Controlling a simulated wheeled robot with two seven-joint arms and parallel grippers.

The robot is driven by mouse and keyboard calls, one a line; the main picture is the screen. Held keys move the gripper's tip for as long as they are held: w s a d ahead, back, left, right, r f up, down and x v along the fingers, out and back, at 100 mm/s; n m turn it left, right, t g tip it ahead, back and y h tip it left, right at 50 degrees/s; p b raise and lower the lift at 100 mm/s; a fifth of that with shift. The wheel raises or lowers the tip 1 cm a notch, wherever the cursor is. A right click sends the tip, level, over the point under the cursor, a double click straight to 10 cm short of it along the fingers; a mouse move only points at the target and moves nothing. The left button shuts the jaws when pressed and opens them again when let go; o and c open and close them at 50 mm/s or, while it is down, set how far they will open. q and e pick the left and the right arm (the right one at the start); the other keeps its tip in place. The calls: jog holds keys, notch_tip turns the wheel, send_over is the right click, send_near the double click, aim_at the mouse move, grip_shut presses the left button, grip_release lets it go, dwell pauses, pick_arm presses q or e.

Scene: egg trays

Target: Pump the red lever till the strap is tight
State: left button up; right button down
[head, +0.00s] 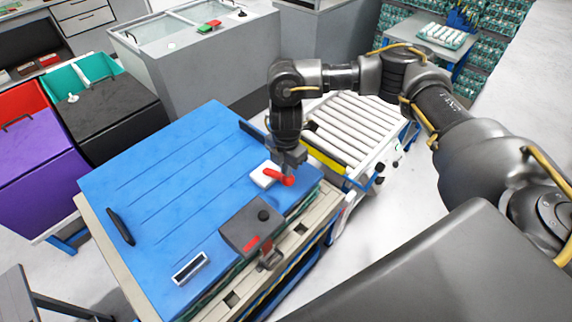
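The red lever (280,177) sticks out of a small white block (262,174) at the right side of the blue top board (165,190). My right gripper (291,160) is at the lever, pointing down over it. The fingers are small and partly hidden, so I cannot tell whether they are shut on the lever. The strap cannot be made out clearly in this view. My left gripper is not in view.
A grey box with a black knob (246,228) sits at the board's front edge. Black handles (120,227) stand on the board. A roller conveyor (350,125) lies behind right. Purple and black bins (110,115) stand left.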

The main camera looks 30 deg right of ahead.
jog(key=shift+s+f+b, duration=0.2)
jog(key=shift+f+b, duration=0.6)
jog(key=shift+f, duration=0.95)
jog(key=r+p, duration=0.2)
jog(key=w+r+p, duration=0.1)
jog(key=r+p, duration=0.2)
jog(key=shift+w+a+r, duration=0.15)
jog(key=shift+r, duration=0.15)
jog(key=shift+f, duration=0.1)
